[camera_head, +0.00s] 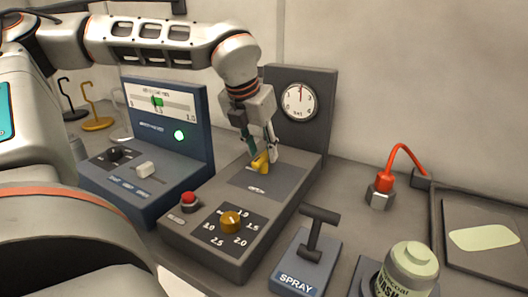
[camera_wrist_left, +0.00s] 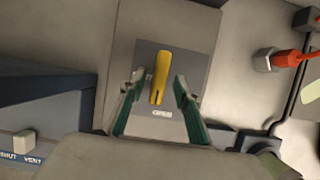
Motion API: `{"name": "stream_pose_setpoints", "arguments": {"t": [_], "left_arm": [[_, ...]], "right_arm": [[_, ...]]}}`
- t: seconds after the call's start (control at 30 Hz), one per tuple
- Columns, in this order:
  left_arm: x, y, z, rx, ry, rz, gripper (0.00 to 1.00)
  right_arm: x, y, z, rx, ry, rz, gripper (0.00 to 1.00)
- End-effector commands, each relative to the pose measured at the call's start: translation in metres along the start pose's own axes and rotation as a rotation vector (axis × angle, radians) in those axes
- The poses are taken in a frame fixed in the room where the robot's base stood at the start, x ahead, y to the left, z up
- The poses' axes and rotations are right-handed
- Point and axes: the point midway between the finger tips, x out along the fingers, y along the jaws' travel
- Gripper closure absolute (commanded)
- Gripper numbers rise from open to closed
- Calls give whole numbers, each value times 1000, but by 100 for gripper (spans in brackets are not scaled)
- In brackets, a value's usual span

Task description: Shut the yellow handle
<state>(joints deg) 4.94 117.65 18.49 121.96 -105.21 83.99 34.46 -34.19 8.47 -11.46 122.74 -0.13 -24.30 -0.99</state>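The yellow handle (camera_head: 260,163) sits on a dark plate on top of the grey box with the round gauge. In the left wrist view the yellow handle (camera_wrist_left: 160,78) points lengthwise along the box, its lower end near a small label that I cannot read for certain. My left gripper (camera_head: 262,150) is over the handle, its fingers pointing down. In the wrist view the left gripper (camera_wrist_left: 158,88) is open, with one finger on each side of the handle and a gap on both sides. My right gripper is not in view.
The grey box (camera_head: 205,240) also carries a red button (camera_head: 189,201) and an orange knob (camera_head: 231,221). A blue panel box (camera_head: 135,200) stands to its left. A SPRAY lever (camera_head: 316,235), a jar (camera_head: 408,270) and a red hose (camera_head: 400,155) are to the right.

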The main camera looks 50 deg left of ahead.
Motion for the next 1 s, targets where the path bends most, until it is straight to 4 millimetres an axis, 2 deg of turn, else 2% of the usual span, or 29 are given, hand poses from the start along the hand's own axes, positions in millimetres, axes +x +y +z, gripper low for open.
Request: {"name": "stream_pose_setpoints", "arguments": {"t": [0.1, 0.37, 0.4, 0.5, 0.53, 1.0], "left_arm": [[7, 0, 0, 0, 0, 0, 68], [8, 0, 0, 0, -3, 0, 68], [8, 0, 0, 0, -2, 0, 71], [8, 0, 0, 0, -2, 0, 97], [8, 0, 0, 0, -2, 0, 100], [7, 1, 1, 61, -2, -28, 100]], "right_arm": [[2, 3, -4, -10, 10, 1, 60], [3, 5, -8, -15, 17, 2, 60], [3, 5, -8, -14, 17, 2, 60], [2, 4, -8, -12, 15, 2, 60], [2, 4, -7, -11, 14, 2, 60], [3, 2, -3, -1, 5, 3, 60]]}}
